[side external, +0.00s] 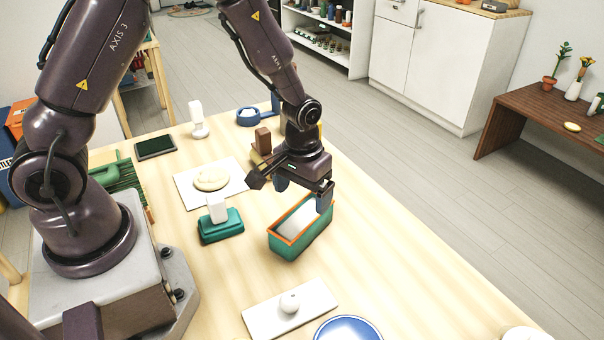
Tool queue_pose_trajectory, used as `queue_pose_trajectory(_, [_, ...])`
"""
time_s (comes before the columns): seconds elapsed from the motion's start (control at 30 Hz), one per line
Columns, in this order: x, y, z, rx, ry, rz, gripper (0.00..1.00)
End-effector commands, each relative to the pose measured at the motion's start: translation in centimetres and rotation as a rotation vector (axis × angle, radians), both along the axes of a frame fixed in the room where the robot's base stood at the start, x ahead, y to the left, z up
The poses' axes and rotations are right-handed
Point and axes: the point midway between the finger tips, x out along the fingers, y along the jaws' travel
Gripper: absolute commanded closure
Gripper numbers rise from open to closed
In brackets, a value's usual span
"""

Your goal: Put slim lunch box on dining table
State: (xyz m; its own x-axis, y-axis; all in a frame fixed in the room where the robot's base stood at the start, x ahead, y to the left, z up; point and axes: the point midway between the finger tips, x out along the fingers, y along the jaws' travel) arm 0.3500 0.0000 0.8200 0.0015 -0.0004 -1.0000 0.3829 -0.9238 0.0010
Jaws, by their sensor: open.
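A long narrow green box with an orange rim (312,238), which looks like the slim lunch box, stands upright and open-topped on the light wooden table (400,265). Something pale shows inside it. My gripper (304,194) is open, pointing down over the far end of the box. One finger is at the box's far right end and the other is to the left, beyond the rim. I cannot tell whether either finger touches the box. I cannot tell whether this light table or the dark wooden table (545,105) at the right is the dining table.
A green dish with a white block (221,228) stands close left of the box. A board with flat dough (211,178), a brown block (263,140) and a blue pan (249,118) lie behind. A white tray (262,320) and blue bowl (347,330) are in front.

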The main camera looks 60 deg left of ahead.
Motion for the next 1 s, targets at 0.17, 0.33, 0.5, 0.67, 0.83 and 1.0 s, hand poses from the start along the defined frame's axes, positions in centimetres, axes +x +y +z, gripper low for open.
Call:
queue_pose_trajectory(0.17, [0.0,0.0,3.2,0.000,-0.002,-0.001,0.09])
queue_pose_trajectory(0.33, [0.0,0.0,4.7,-0.001,-0.004,-0.003,0.09])
queue_pose_trajectory(0.5, [-0.6,-0.1,8.5,-0.007,-0.058,-0.038,0.09])
queue_pose_trajectory(0.67, [-3.0,-0.2,14.8,-0.010,-0.166,-0.120,0.09])
queue_pose_trajectory(0.83, [-7.0,-0.2,20.4,0.008,-0.285,-0.218,0.09])
queue_pose_trajectory(1.0, [-11.4,-0.1,23.8,0.047,-0.392,-0.308,0.09])
